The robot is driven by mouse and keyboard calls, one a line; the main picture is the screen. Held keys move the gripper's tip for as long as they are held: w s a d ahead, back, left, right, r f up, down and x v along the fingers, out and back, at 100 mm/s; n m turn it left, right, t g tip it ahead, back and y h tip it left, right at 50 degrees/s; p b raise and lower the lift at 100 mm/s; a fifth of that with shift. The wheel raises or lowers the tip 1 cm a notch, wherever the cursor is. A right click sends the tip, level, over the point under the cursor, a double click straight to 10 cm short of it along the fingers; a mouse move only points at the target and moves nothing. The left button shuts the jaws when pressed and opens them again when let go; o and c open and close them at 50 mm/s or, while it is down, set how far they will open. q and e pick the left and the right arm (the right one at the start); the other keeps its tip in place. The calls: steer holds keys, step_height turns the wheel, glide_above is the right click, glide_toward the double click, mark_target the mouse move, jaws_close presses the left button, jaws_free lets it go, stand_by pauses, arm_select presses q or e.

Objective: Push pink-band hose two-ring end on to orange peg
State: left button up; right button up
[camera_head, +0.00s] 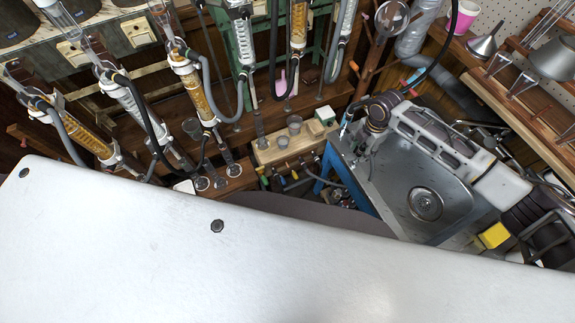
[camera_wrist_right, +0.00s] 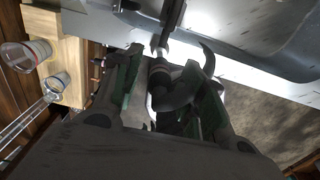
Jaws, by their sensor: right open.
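My right gripper (camera_head: 356,134) reaches in from the right over the left rim of the sink in the head view. In the right wrist view the right gripper (camera_wrist_right: 170,62) has its two green-sided fingers apart. A dark curved hose piece (camera_wrist_right: 172,97) with a pale ring near its end shows between the fingers; I cannot tell whether either finger touches it. I cannot make out a pink band on it, or its far end. I cannot identify the orange peg with certainty. My left gripper is not in view.
The metal sink (camera_head: 437,171) lies below my right arm. A wooden block (camera_head: 275,150) with small cups stands left of it. Glass columns with hoses, including an amber one (camera_head: 195,95), line the back left. A pink cup (camera_head: 463,17) and a funnel (camera_head: 485,43) are at the upper right.

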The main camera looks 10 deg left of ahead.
mark_target(363, 147)
steer(key=shift+p, duration=0.8)
stand_by(0.9)
jaws_close()
steer(key=shift+r+p, duration=1.05)
steer(key=shift+p, duration=0.05)
steer(key=shift+r+p, duration=0.6)
steer(key=shift+r, duration=0.35)
steer(key=shift+r, duration=1)
stand_by(0.3)
